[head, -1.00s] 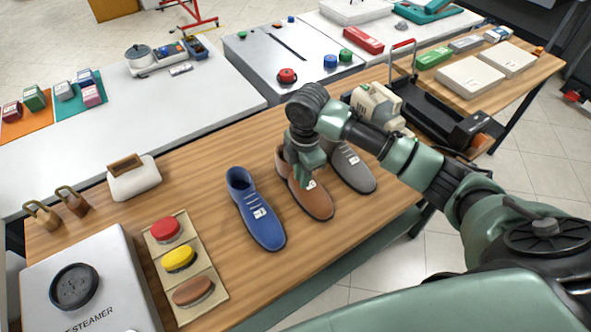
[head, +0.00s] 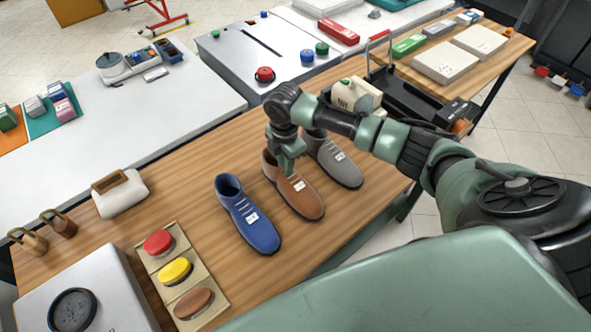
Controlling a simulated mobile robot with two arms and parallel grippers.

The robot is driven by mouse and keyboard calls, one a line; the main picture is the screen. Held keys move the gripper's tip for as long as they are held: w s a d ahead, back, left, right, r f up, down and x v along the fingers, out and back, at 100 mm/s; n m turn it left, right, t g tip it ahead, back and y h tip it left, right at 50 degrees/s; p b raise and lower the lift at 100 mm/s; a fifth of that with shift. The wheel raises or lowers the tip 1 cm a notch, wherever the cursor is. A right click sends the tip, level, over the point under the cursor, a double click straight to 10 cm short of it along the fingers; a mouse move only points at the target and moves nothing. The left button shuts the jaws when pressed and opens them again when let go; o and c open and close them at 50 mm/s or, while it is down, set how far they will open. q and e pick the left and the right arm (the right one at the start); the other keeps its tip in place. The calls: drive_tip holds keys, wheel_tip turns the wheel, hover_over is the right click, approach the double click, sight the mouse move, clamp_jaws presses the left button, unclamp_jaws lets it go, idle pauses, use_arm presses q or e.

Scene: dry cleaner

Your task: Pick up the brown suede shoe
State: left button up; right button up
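The brown suede shoe (head: 305,202) lies on the wooden table, between a blue shoe (head: 249,218) on its left and a grey shoe (head: 337,163) on its right. It has a white tag on its upper. My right gripper (head: 288,164) is over the ankle end of the brown shoe and hides part of its opening. The fingers point down at the shoe. Whether they touch it, and how far apart they are, cannot be made out. My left gripper is not in view.
A tray of red, yellow and brown brushes (head: 190,308), a white brush block (head: 121,197), padlocks (head: 60,224) and a steamer (head: 95,290) stand left. A black machine (head: 405,100) stands behind my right arm. Bare wood lies in front of the shoes.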

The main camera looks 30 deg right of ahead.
wheel_tip(320, 180, down, 2)
drive_tip(key=shift+s+a+f, duration=0.1)
drive_tip(key=shift+f, duration=0.05)
drive_tip(key=shift+s, duration=0.15)
clamp_jaws()
drive_tip(key=shift+s+r, duration=0.15)
drive_tip(key=shift+r, duration=0.1)
drive_tip(key=shift+f, duration=0.1)
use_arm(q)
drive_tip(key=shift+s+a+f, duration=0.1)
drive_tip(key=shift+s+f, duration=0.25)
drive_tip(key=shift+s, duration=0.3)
use_arm(e)
drive_tip(key=shift+w+f, duration=0.3)
drive_tip(key=shift+w, duration=0.25)
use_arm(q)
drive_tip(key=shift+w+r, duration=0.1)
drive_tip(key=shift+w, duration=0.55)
use_arm(e)
drive_tip(key=shift+r, duration=0.1)
